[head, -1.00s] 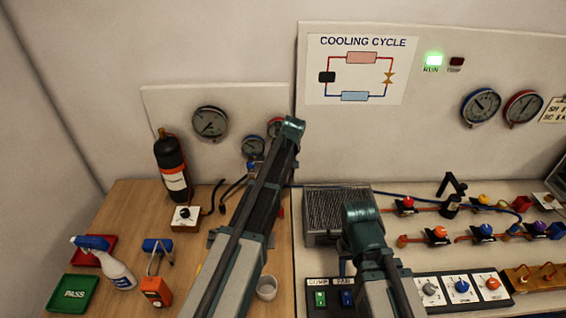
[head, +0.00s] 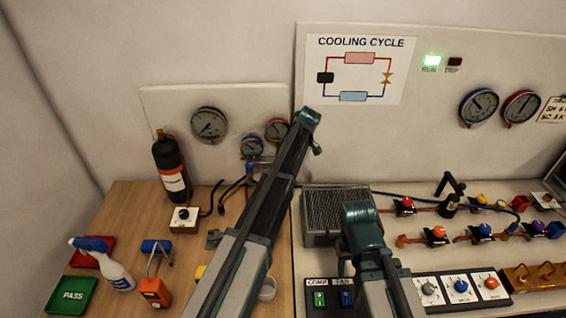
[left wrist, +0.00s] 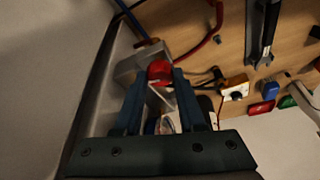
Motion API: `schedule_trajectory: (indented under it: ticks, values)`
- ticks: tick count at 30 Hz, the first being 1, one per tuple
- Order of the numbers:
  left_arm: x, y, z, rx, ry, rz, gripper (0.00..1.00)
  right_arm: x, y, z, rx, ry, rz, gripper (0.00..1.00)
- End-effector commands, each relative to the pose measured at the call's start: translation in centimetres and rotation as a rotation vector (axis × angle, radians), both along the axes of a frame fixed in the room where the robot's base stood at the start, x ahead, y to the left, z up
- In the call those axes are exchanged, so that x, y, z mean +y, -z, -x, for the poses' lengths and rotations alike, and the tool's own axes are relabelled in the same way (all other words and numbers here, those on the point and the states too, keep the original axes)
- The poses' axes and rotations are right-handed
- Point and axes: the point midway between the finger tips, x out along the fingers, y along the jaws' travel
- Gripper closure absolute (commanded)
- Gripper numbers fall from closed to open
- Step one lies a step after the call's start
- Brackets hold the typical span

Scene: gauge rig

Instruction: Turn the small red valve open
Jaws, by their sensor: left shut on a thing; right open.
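The small red valve (left wrist: 160,72) is a round red knob on a grey block in the left wrist view. My left gripper (left wrist: 160,84) is shut on it, with one dark finger on either side. In the head view the valve and the left gripper are hidden behind my left arm, which crosses in front of the gauge manifold.
A dark gas cylinder (head: 171,168) and a switch box (head: 184,219) stand left of my left arm. A spray bottle (head: 117,272), green PASS tray (head: 70,295) and orange meter (head: 155,292) are at the front left. A finned block (head: 325,230) stands behind my right arm.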

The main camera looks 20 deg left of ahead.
Motion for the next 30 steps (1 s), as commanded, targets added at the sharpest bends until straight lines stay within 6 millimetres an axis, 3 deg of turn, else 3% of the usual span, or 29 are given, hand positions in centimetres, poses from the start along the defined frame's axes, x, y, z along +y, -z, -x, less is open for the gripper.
schedule_trajectory:
  ticks: [10,25,26,30]
  values:
    - [-0.07,0.01,-0.12,-0.001,-0.109,0.002,1.0,0.0,0.0,0.0,0.0,0.0,0.0,0.5]
    - [-0.08,0.02,-0.09,0.0,-0.124,0.003,1.0,0.0,0.0,0.0,0.0,0.0,0.0,0.5]
    - [-0.08,0.02,-0.09,0.0,-0.123,0.003,0.59,0.0,0.0,0.0,0.0,0.0,0.0,0.5]
    - [-0.07,0.02,-0.08,0.0,-0.123,0.002,0.34,0.0,0.0,0.0,0.0,0.0,0.0,0.5]
